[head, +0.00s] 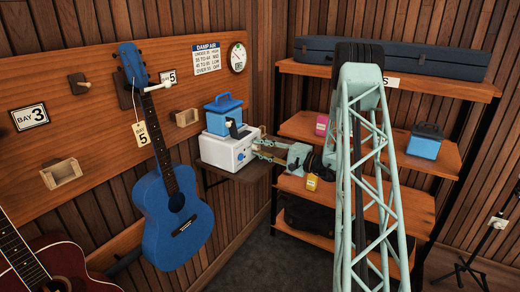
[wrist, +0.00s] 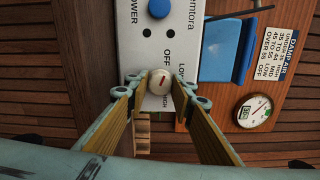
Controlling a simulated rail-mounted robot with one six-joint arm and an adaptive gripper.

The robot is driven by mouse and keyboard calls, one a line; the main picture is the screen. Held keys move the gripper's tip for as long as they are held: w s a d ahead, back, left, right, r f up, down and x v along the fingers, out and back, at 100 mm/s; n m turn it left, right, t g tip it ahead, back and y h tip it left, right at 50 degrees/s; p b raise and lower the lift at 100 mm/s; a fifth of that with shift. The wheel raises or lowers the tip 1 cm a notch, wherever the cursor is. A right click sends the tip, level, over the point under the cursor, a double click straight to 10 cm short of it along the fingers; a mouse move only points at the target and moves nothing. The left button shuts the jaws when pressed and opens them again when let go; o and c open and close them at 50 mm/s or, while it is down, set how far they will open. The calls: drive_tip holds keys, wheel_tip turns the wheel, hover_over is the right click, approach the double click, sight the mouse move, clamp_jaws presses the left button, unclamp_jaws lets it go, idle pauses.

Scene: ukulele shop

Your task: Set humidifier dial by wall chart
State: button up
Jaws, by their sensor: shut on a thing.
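The white humidifier (head: 222,151) stands on a small wall shelf at the left wall, with a blue tank on top. In the wrist view its front panel (wrist: 165,45) carries POWER, OFF, LOW and HIGH lettering. The round white dial (wrist: 159,82) has a red mark slanted toward the upper right; the setting it points at is unclear. My gripper (wrist: 160,88) is shut on the dial, one finger on each side. The gripper also shows in the head view (head: 259,148). The DAMP AIR chart (head: 206,58) and a round gauge (head: 238,57) hang on the wall above; the needle is too small to read.
A blue ukulele (head: 175,205) hangs left of the humidifier, tagged 5. Wooden shelves (head: 440,150) on the right hold a long dark case (head: 390,56), a blue box (head: 426,141) and small pink and yellow items. A blue power button (wrist: 159,8) sits beyond the dial.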

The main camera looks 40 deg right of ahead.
drive_tip(key=m, duration=0.3)
drive_tip(key=m+p, duration=0.1)
drive_tip(key=m, duration=0.3)
drive_tip(key=m+p, duration=0.2)
drive_tip(key=m, duration=0.1)
drive_tip(key=shift+m, duration=0.4)
drive_tip(key=m+p, duration=0.2)
drive_tip(key=m, duration=0.1)
drive_tip(key=shift+m, duration=0.4)
drive_tip(key=m+p, duration=0.3)
drive_tip(key=m, duration=0.4)
drive_tip(key=shift+p, duration=0.3)
drive_tip(key=m+p, duration=0.2)
drive_tip(key=m, duration=0.2)
drive_tip(key=shift+m, duration=0.3)
drive_tip(key=shift+m+p, duration=0.75)
drive_tip(key=shift+m, duration=0.55)
